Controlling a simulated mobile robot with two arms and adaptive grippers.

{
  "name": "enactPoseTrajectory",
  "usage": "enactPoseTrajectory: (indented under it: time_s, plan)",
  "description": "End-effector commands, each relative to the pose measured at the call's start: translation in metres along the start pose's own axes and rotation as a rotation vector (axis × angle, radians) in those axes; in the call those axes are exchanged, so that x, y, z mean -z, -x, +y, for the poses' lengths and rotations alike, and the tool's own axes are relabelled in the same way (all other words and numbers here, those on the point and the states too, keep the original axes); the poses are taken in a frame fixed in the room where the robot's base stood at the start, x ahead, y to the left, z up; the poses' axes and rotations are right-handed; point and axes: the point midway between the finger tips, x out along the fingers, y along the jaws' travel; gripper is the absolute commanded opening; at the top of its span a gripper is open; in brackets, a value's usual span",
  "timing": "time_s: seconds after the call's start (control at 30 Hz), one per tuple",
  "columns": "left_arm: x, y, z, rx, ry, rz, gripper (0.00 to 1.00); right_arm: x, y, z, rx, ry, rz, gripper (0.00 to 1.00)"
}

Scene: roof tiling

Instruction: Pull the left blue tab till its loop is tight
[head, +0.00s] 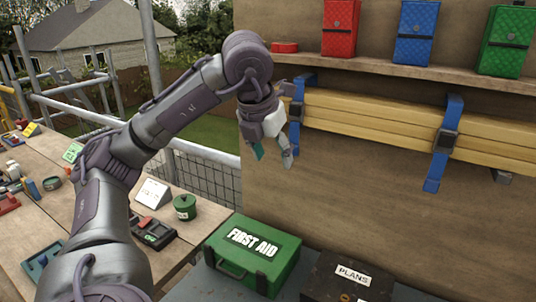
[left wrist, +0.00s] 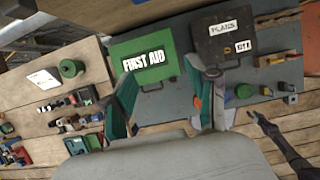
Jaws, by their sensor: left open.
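Two blue straps go around a bundle of yellow boards (head: 380,124) on the wall. The left blue strap (head: 300,88) has its dark buckle partly behind my gripper, and its blue tab (head: 294,136) hangs below the boards. The right blue strap (head: 453,112) has a dark buckle and a tab hanging lower. My left gripper (head: 272,154) is open and points down, just left of the left tab. Whether it touches the tab I cannot tell. In the left wrist view the open fingers (left wrist: 165,88) have nothing between them; no strap shows there. A dark arm-like part, perhaps my right gripper (left wrist: 262,122), is unclear.
A shelf (head: 390,70) above the boards holds red, blue and green cases. A green first aid box (head: 252,256) and a dark plans case (head: 345,281) stand below. A wooden table (head: 110,195) with tools is at left. The wall below the boards is clear.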

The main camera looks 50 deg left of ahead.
Motion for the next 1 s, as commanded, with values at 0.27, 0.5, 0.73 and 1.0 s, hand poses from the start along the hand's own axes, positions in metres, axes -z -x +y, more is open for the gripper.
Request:
enactPoseTrajectory:
  time_s: [0.27,0.5,0.73,1.0]
  plan:
    - [-0.054,-0.017,-0.001,0.002,-0.001,0.004,0.58,0.001,0.029,-0.002,0.003,-0.001,-0.002,0.4]
    - [-0.085,-0.032,-0.002,0.002,-0.003,0.002,0.58,0.003,0.044,-0.002,0.003,-0.001,-0.002,0.4]
    - [-0.084,-0.046,-0.001,0.001,-0.004,0.0,0.58,0.003,0.05,-0.002,0.003,-0.002,-0.002,0.4]
    - [-0.083,-0.047,-0.001,0.002,-0.004,0.0,0.52,0.003,0.049,-0.001,0.002,-0.002,-0.002,0.4]
